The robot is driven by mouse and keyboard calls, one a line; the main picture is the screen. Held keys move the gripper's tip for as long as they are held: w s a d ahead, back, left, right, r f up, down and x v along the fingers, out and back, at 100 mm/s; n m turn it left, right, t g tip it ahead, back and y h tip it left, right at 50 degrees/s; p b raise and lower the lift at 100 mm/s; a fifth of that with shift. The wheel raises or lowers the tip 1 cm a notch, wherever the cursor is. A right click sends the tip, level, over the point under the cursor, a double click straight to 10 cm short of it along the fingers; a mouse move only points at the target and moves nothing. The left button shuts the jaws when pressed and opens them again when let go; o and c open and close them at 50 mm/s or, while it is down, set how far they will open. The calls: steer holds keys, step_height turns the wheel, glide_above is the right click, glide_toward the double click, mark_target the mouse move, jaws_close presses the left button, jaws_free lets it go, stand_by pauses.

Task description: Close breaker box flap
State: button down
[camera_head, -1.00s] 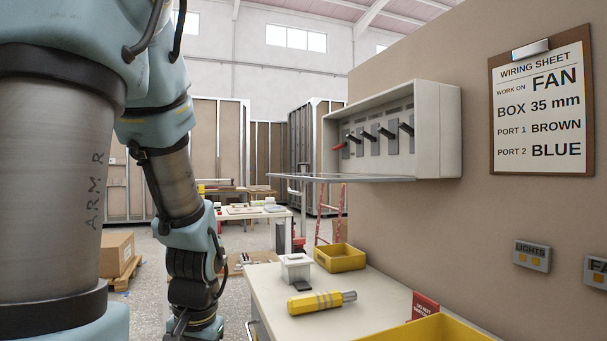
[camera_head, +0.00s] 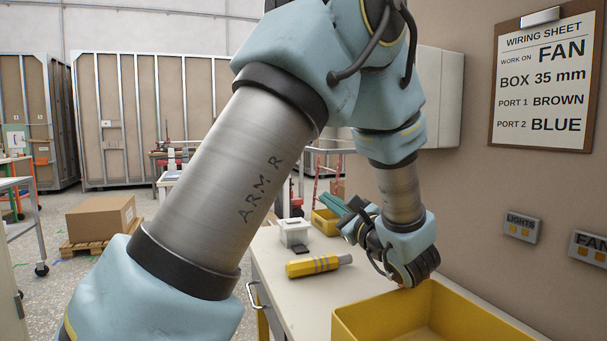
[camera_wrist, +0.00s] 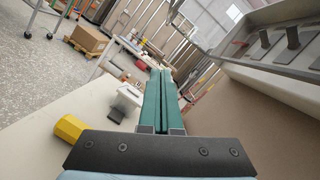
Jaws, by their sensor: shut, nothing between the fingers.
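The breaker box (camera_head: 441,98) is a pale box on the wall, mostly hidden behind my arm in the head view. In the wrist view its open front and dark switches (camera_wrist: 266,40) show at the upper right. The flap (camera_head: 328,151) shows in the head view as a thin grey edge, lying flat and open at the box's lower level; the arm hides the rest. My gripper (camera_head: 342,207) is shut and empty, below the flap's level above the bench. Its green fingers (camera_wrist: 161,75) lie side by side in the wrist view. No contact with the flap is visible.
The bench (camera_head: 300,312) carries a yellow-grey tool (camera_head: 319,265), a white box (camera_head: 293,232), a small yellow bin (camera_head: 326,221) and a large yellow bin (camera_head: 352,325) near my wrist. A wiring sheet (camera_head: 545,85) hangs on the wall. Open floor lies left.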

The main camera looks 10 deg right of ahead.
steer(key=w+a+r+p, duration=0.4)
steer(key=w+r, duration=0.1)
steer(key=w, duration=0.4)
steer(key=shift+r, duration=0.3)
